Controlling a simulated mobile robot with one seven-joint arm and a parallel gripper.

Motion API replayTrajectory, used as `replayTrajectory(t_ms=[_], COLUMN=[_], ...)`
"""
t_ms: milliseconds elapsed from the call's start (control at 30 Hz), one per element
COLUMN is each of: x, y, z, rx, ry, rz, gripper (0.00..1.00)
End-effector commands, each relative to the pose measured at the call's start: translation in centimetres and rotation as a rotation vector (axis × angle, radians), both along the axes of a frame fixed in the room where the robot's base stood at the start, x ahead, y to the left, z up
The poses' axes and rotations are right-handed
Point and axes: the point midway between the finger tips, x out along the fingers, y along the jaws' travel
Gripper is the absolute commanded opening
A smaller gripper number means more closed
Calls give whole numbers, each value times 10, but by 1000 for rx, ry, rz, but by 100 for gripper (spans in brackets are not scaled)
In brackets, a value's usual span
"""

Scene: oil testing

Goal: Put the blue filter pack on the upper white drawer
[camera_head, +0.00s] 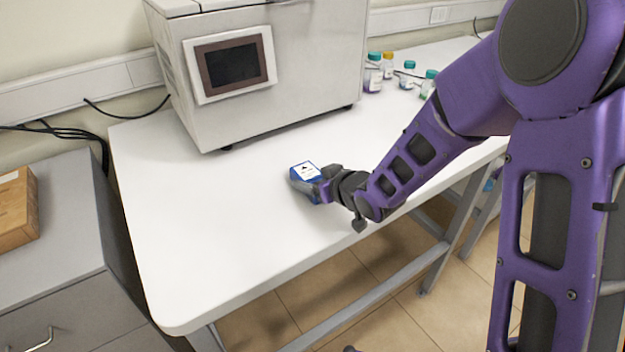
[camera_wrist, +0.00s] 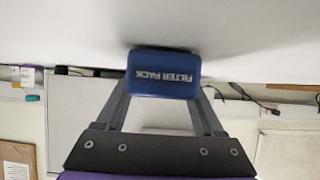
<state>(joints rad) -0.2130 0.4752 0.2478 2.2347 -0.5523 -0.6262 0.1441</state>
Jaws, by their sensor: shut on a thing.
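The blue filter pack (camera_head: 304,172) has a white label on top and is at the middle of the white table, near its front edge. My gripper (camera_head: 326,184) is shut on it from the right. In the wrist view the filter pack (camera_wrist: 163,72) sits between the two fingers of my gripper (camera_wrist: 161,104), its lettering upside down. It is close to the white tabletop; I cannot tell whether it touches. A pale grey-white drawer unit stands at the left in the head view, its upper drawer (camera_head: 75,312) closed, with a metal handle at the bottom edge.
A large white machine (camera_head: 285,90) with a dark screen stands at the back of the table (camera_head: 210,240). Several small capped bottles (camera_head: 374,74) stand at the back right. A wooden box (camera_head: 15,210) lies on the drawer unit's top (camera_head: 65,220).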

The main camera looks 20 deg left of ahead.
Motion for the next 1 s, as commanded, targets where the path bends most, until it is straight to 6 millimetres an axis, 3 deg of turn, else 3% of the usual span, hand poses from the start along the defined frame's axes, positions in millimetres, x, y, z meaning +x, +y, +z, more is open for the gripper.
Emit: replayTrajectory(t_ms=[133,167,300,700,1000], x=[0,0,0,0,-33], y=[0,0,0,0,-41], z=[-5,-4,-3,4,32], rx=[1,0,-1,0,0], ry=[-1,0,1,0,-2], rz=[0,0,0,0,-4], gripper=[5,73,98,100,100])
